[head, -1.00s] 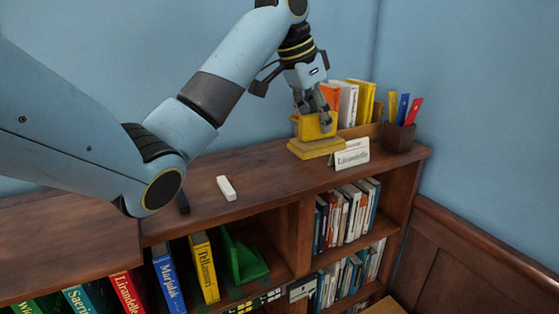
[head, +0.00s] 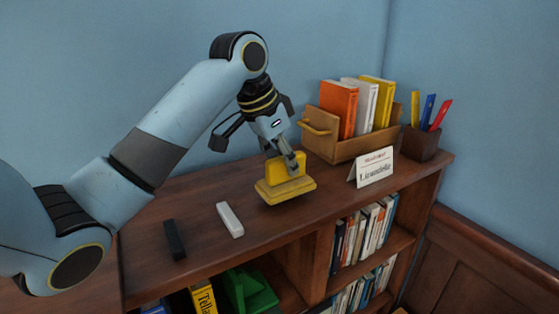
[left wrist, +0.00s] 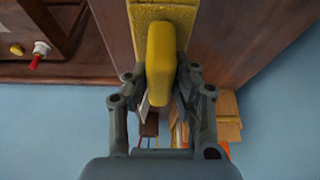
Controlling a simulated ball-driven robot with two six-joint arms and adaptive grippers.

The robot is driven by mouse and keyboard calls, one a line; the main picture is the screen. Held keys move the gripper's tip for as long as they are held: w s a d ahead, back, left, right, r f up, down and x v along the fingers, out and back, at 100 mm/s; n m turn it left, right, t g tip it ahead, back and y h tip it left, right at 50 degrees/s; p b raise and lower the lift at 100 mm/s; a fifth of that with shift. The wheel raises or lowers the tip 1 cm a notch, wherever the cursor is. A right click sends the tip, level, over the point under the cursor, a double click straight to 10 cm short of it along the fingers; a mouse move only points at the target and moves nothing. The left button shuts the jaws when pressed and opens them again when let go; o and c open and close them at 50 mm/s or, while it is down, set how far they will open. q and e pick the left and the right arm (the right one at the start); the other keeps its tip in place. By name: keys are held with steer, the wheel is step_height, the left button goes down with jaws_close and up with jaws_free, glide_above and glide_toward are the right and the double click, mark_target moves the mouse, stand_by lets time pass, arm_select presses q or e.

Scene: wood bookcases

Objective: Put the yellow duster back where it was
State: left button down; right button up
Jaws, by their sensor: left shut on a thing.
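The yellow duster (head: 286,190) has a block-like handle on a wider flat base. My left gripper (head: 287,166) is shut on its handle. The duster is upright at the bookcase top (head: 190,190), right of the white bar; I cannot tell whether its base touches the wood. In the left wrist view the duster's handle (left wrist: 161,65) stands between the two fingers. My right gripper is in neither view.
A white bar (head: 230,220) and a black bar (head: 174,240) lie to the left. A wooden book box (head: 345,148), a name card (head: 374,167) and a pen cup (head: 421,143) stand to the right.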

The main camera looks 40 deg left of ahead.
arm_select(q)
steer(key=shift+w+a+f, duration=0.1)
steer(key=shift+w+f, duration=0.15)
steer(key=shift+f, duration=0.3)
steer(key=shift+w+a+f, duration=0.1)
steer(key=shift+w+f, duration=0.1)
steer(key=shift+f, duration=0.3)
steer(key=shift+s+r, duration=0.15)
steer(key=shift+s, duration=0.2)
steer(key=shift+d, duration=0.1)
steer(key=c, duration=1.4)
jaws_free()
steer(key=shift+w, duration=0.1)
steer(key=shift+c, duration=0.2)
steer(key=o, duration=0.3)
steer(key=shift+w+f, duration=0.1)
steer(key=shift+f, duration=0.15)
steer(key=shift+o, duration=0.2)
steer(key=shift+r, duration=0.5)
steer(key=b+v, duration=0.2)
steer(key=v, duration=0.9)
steer(key=shift+s+r, duration=0.25)
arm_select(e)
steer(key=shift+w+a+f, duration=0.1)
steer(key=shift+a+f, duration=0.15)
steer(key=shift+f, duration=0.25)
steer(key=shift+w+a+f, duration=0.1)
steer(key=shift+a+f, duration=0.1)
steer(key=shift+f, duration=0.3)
